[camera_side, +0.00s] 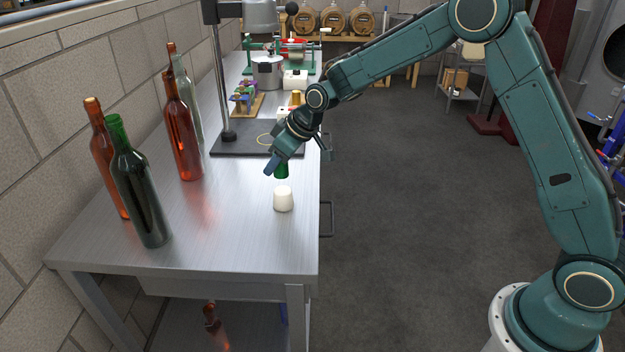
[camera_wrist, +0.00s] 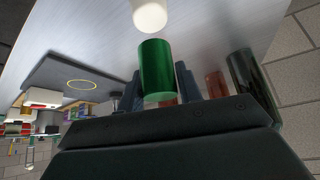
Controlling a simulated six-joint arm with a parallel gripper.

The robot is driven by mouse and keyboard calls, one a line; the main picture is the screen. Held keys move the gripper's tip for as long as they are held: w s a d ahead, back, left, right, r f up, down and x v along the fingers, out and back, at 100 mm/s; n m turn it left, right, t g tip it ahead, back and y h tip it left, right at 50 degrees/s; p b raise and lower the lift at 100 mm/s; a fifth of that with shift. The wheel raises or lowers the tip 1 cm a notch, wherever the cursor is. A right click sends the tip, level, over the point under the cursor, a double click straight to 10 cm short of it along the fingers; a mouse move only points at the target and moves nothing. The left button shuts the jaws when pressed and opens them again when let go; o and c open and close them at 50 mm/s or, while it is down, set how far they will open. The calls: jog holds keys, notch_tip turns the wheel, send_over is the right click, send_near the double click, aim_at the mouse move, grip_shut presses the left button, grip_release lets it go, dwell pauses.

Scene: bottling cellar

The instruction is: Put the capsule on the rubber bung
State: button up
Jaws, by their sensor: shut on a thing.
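The capsule (camera_wrist: 157,68) is a shiny green metal cylinder held between the fingers of my gripper (camera_side: 275,163). In the side view the capsule (camera_side: 281,171) shows below the fingertips. The rubber bung (camera_side: 283,199) is a white, slightly tapered plug standing upright on the steel table near its right edge. The capsule is above the bung in the side view and apart from it, with a small gap. In the wrist view the bung (camera_wrist: 150,15) is at the top edge, partly cut off, just beyond the capsule. My gripper is shut on the capsule.
Several bottles, including a dark green one (camera_side: 138,185) and an amber one (camera_side: 181,130), stand at the left of the steel table (camera_side: 235,235). A bench press with a dark base plate (camera_side: 240,145) stands behind. The tabletop around the bung is clear.

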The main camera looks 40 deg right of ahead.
aim_at(279, 189)
jog(key=shift+f, duration=2.1)
jog(key=shift+f, duration=0.1)
jog(key=o, duration=0.6)
jog(key=shift+s+d+r, duration=0.1)
jog(key=shift+s+r, duration=0.1)
jog(key=shift+r, duration=0.3)
jog(key=v, duration=1.1)
jog(key=shift+s+r, duration=0.1)
